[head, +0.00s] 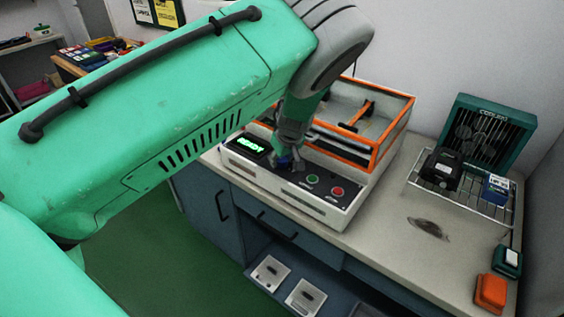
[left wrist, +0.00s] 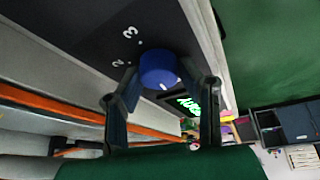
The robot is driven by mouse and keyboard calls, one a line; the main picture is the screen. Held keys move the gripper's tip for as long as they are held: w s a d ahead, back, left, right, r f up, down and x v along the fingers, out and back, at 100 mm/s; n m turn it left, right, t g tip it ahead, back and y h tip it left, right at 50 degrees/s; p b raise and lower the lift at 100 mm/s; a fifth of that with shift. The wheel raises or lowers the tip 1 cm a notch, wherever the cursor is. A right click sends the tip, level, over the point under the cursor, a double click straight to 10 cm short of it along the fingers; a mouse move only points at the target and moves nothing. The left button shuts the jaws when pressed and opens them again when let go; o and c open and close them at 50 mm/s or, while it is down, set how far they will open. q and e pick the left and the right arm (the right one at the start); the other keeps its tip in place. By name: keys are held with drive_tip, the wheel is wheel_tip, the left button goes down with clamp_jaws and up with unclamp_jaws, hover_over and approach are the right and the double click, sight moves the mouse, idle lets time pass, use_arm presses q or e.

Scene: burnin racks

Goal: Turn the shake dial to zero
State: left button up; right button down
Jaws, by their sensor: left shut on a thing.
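The shake dial is a blue round knob (left wrist: 158,68) on the dark panel of the white shaker machine (head: 330,217). In the left wrist view the numerals 2 and 3 show beside the dial, and a small pale mark shows on its near edge; the zero is not visible. My left gripper (left wrist: 160,74) is shut on the dial, with one finger on each side of it. In the head view this gripper (head: 290,160) reaches down to the panel, and only a bit of blue shows at its tips. My right gripper is not in view.
A lit green display (head: 250,144) is left of the dial; a green button (head: 312,179) and a red button (head: 337,191) are to its right. The orange-rimmed clear box (head: 393,130) rises behind. A wire rack (head: 480,208) and an orange block (head: 490,292) stand right.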

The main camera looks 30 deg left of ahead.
use_arm(q)
drive_tip(key=shift+d+f+n+g+b, duration=0.15)
drive_tip(key=shift+n+g+b, duration=0.25)
drive_tip(key=shift+n, duration=0.4)
drive_tip(key=o, duration=1.1)
drive_tip(key=shift+w, duration=0.1)
drive_tip(key=shift+o, duration=0.2)
